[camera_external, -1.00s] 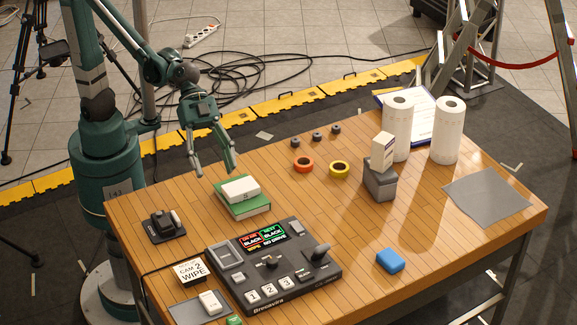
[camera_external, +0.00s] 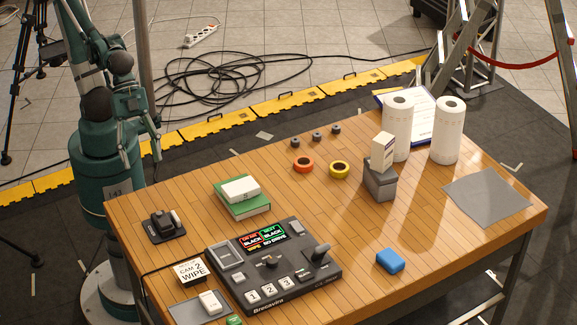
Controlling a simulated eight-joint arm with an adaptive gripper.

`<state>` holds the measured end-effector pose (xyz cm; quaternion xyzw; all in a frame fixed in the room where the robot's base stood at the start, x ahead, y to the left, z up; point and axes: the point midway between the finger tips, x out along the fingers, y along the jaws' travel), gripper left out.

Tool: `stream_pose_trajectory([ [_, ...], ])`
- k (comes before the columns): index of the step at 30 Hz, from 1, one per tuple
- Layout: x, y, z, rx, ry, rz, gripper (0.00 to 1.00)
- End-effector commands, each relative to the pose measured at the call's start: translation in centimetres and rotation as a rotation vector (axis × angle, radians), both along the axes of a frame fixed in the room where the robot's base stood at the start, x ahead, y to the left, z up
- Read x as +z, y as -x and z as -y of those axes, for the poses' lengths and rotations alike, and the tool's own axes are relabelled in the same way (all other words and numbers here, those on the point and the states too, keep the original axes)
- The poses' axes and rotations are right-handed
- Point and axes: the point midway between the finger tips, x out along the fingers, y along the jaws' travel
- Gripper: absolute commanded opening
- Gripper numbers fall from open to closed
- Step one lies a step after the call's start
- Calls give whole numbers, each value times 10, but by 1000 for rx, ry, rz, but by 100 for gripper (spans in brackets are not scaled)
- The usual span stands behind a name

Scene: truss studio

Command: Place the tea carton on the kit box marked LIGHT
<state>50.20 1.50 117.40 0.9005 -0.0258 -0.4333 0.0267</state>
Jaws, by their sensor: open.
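Nothing holds the carton. My gripper (camera_external: 139,150) is open and empty, drawn back beside my base at the table's far left corner, far from the carton.
Two white paper rolls (camera_external: 446,131) (camera_external: 398,128) stand close behind the grey box, by a clipboard (camera_external: 419,107). Orange (camera_external: 303,164) and yellow (camera_external: 339,169) tape rolls lie left of it. A green book (camera_external: 244,207), a switcher console (camera_external: 272,266) and a blue block (camera_external: 390,261) occupy the front.

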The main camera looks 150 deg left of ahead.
Motion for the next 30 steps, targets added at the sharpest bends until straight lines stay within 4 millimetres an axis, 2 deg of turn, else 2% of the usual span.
stream_pose_trajectory([
  [1, -3, 11, 5, -3, -10, -10, 54],
  [6, -9, 40, 13, 7, -41, -35, 54],
  [12, -13, 60, 15, 18, -65, -50, 54],
  [30, -14, 65, 15, 22, -72, -53, 54],
])
